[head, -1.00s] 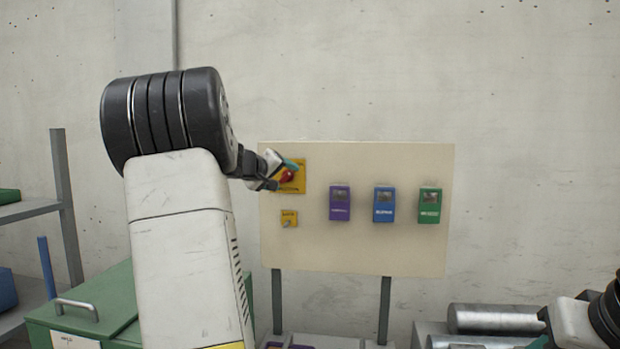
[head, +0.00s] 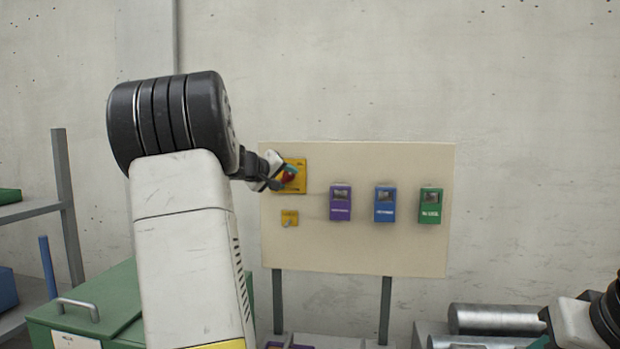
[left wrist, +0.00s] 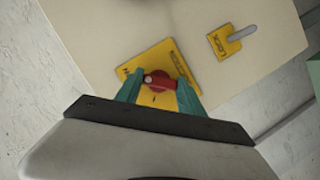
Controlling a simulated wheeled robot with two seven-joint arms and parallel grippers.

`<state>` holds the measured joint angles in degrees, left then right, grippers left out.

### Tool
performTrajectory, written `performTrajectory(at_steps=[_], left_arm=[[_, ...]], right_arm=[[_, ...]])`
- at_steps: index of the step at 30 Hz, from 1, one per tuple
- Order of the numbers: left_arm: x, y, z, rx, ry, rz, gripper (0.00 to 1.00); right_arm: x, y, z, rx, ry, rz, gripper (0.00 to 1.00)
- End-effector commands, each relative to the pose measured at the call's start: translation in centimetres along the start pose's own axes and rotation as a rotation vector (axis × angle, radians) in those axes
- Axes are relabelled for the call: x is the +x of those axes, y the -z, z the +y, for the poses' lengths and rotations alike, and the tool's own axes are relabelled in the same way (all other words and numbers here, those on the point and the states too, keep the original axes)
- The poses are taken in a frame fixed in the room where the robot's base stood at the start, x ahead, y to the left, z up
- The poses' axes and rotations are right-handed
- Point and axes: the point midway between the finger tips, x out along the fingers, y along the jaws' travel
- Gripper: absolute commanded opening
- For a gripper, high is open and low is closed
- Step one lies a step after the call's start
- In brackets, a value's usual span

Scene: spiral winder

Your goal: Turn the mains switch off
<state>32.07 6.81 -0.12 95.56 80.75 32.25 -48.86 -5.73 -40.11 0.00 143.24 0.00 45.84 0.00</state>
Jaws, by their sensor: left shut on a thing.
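The mains switch is a red rotary handle (head: 289,174) on a yellow plate (head: 300,163) at the upper left of the cream panel. In the left wrist view the red handle (left wrist: 158,82) sits between the two green fingers, on its yellow plate (left wrist: 170,57). My left gripper (head: 280,176) is shut on the red handle, and partly hides it in the head view. The handle's exact angle is hard to tell. My right arm shows at the lower right edge of the head view; its fingertips are not clearly visible.
The cream panel (head: 360,250) also carries a small yellow lock plate (head: 289,218) below the switch. Purple (head: 340,204), blue (head: 385,205) and green (head: 430,206) boxes hang to the right. A green cabinet (head: 100,300) stands lower left, metal cylinders (head: 495,319) lower right.

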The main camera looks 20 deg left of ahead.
Motion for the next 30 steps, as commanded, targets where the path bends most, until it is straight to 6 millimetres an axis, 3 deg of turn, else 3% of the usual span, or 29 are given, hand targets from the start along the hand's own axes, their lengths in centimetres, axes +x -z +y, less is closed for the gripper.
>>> performTrajectory(at_steps=[8, 30], left_arm=[[0.00, -0.01, -0.30, -0.159, -0.062, 0.000, 0.05], [0.09, -0.26, -0.63, -0.804, -0.330, 0.000, 0.05]], right_arm=[[0.00, 0.00, 0.00, 0.000, 0.000, 0.000, 0.36], [0.00, 0.00, 0.00, 0.000, 0.000, 0.000, 0.36]])
